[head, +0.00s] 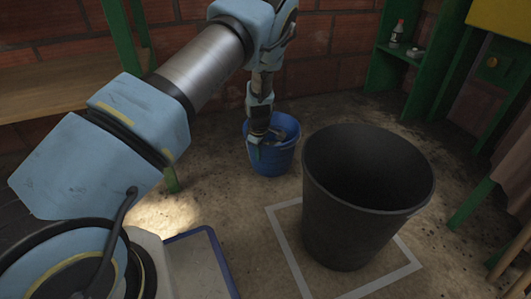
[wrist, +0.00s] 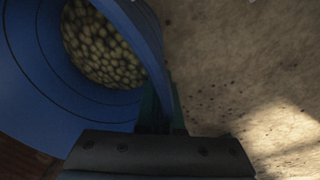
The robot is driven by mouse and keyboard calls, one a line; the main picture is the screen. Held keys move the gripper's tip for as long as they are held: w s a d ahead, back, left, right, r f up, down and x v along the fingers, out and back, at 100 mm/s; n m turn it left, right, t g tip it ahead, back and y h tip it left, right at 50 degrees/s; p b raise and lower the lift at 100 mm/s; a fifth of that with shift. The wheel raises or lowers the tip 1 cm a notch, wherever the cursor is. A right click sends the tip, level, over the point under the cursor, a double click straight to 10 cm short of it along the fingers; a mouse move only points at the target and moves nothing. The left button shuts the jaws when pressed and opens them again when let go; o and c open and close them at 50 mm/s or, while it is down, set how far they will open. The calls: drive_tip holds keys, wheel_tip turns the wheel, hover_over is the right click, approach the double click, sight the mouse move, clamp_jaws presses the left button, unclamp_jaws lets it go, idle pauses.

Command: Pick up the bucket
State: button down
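The blue bucket (head: 272,158) stands upright on the dirt floor, left of the big black bin. In the wrist view the bucket (wrist: 35,60) fills the upper left, with many pale beans (wrist: 100,45) inside it. My gripper (head: 257,140) reaches down to the near left part of the bucket's rim. In the wrist view my gripper's dark green fingers (wrist: 163,105) are close together at the bucket's wall and look shut on it. The fingertips are partly hidden by the wall.
A large black bin (head: 345,215) stands right of the bucket, inside a pale square marking (head: 283,235) on the floor. A wooden bench (head: 60,88) with green legs is at the left. A green shelf (head: 385,70) with a small bottle (head: 397,32) stands at the back right by the brick wall.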

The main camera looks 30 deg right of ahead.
wheel_tip(320, 180, up, 10)
drive_tip(key=p, duration=0.5)
drive_tip(key=shift+r, duration=0.15)
idle(0.9)
